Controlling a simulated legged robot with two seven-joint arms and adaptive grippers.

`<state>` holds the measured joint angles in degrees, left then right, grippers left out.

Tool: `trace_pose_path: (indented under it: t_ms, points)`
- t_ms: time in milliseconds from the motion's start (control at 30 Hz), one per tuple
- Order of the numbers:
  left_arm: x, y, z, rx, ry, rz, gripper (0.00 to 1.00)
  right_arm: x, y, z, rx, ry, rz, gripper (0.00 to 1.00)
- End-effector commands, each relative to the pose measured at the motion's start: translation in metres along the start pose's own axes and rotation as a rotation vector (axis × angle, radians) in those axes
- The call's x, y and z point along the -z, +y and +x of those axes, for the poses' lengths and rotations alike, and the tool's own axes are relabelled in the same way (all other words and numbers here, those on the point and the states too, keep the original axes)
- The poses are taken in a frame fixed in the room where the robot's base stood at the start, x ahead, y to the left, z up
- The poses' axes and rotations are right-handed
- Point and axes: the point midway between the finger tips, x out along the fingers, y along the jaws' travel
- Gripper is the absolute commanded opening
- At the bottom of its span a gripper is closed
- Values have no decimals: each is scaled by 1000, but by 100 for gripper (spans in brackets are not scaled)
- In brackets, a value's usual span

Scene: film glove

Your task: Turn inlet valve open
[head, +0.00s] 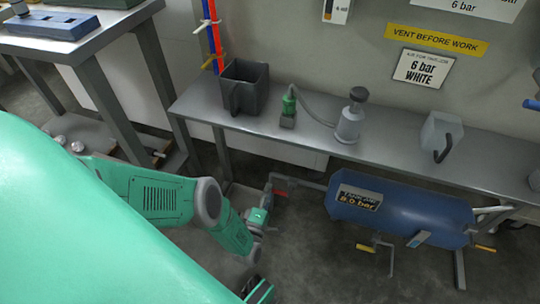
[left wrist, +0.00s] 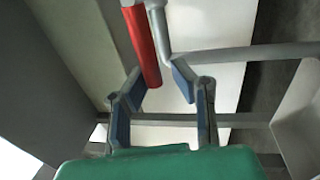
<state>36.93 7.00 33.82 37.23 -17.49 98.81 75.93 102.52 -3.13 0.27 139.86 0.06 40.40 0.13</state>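The inlet valve's red handle (head: 280,193) shows in the head view on the grey pipe at the left end of the blue tank (head: 395,215). In the left wrist view the red handle (left wrist: 144,45) hangs down at a slant beside a grey pipe (left wrist: 160,28). My left gripper (head: 267,204) is just left of and below the handle. Its two blue-padded fingers (left wrist: 158,78) are apart, with the handle's lower end showing between their tips. I cannot tell whether either finger touches it. My right gripper is not in view.
A grey bench (head: 370,158) runs above the tank, bearing a dark bin (head: 243,88), a green-topped fitting (head: 288,105), a grey bottle (head: 350,118) and a jug (head: 441,134). Yellow-handled valves (head: 366,248) sit under the tank. Another table (head: 60,40) stands at left.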

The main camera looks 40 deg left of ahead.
Motion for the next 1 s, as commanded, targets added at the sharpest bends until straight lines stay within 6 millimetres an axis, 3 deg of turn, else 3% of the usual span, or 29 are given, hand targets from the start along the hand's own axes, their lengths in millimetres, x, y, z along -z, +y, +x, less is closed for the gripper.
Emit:
trace_pose_path:
  t_ms: [567, 1000]
  points:
    - [-2, 12, 7, -9, -2, -1, 34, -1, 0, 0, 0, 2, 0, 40]
    - [-2, 66, 16, -7, -1, -2, 34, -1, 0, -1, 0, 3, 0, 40]
